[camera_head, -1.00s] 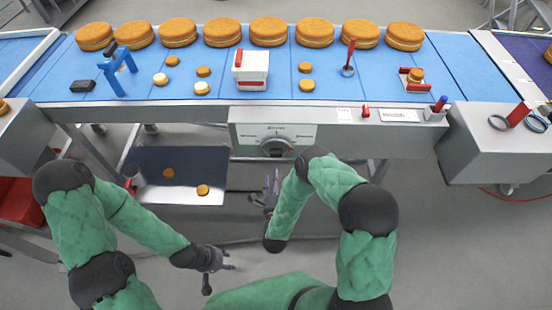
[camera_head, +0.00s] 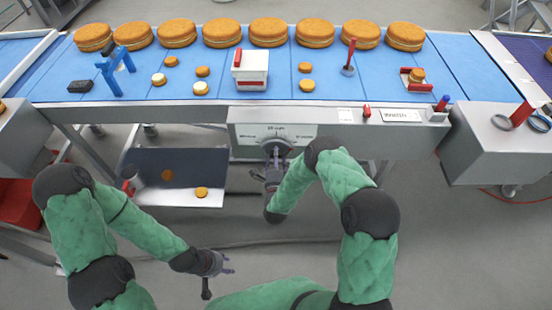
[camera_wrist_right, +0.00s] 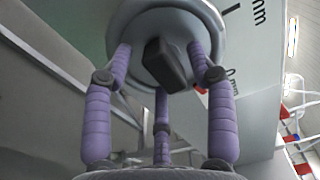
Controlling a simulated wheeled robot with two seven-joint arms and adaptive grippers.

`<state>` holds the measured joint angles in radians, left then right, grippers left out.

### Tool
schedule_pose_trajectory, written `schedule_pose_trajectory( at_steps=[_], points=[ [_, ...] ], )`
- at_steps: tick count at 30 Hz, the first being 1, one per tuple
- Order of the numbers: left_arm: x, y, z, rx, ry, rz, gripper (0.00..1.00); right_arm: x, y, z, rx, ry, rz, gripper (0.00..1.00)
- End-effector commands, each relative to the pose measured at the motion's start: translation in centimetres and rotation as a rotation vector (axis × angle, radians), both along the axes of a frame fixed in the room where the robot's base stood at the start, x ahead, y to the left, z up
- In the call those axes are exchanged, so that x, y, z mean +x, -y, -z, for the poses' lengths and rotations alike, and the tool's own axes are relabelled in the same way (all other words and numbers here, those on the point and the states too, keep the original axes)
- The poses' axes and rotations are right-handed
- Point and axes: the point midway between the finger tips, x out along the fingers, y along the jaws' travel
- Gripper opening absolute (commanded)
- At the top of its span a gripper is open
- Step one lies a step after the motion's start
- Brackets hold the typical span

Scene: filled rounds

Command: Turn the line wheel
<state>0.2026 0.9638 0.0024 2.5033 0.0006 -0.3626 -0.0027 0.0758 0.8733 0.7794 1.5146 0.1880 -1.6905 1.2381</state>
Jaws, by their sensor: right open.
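The line wheel (camera_head: 278,146) is a round grey knob on a pale panel on the front of the conveyor. In the right wrist view the wheel (camera_wrist_right: 166,40) shows large, with a dark block-shaped grip at its middle. My right gripper (camera_head: 274,158) is at the wheel, partly covering it in the head view. Its purple fingers (camera_wrist_right: 163,65) are open and spread around the dark grip; whether they touch the wheel's rim I cannot tell. My left gripper (camera_head: 226,263) hangs low over the floor, away from the conveyor, its fingers apart and empty.
Several large round cakes (camera_head: 268,32) stand along the back of the blue belt (camera_head: 330,85). Small rounds, a white box (camera_head: 250,68) and a blue stand (camera_head: 116,68) are nearer.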

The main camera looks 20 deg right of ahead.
Motion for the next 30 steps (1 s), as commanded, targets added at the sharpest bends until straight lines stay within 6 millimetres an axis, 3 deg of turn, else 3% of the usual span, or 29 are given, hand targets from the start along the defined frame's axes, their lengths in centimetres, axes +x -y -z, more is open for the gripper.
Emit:
schedule_pose_trajectory(
  at_steps=[2,6,8,20,30],
  points=[
    [0.0,0.0,0.0,0.000,0.000,0.000,0.40,0.0,0.0,0.0,0.000,0.000,0.000,0.54],
    [0.0,0.0,0.0,0.000,0.000,0.000,0.40,0.0,0.0,0.0,0.000,0.000,0.000,0.14],
    [0.0,0.0,0.0,0.000,0.000,0.000,0.40,0.0,0.0,0.0,0.000,0.000,0.000,0.00],
    [0.0,0.0,0.2,0.000,0.000,0.000,0.40,0.0,0.1,0.0,-0.052,-0.014,0.001,0.00],
    [0.0,0.0,1.1,0.000,0.000,0.000,0.40,-0.1,0.2,0.1,-0.287,-0.081,0.002,0.00]
  ],
)
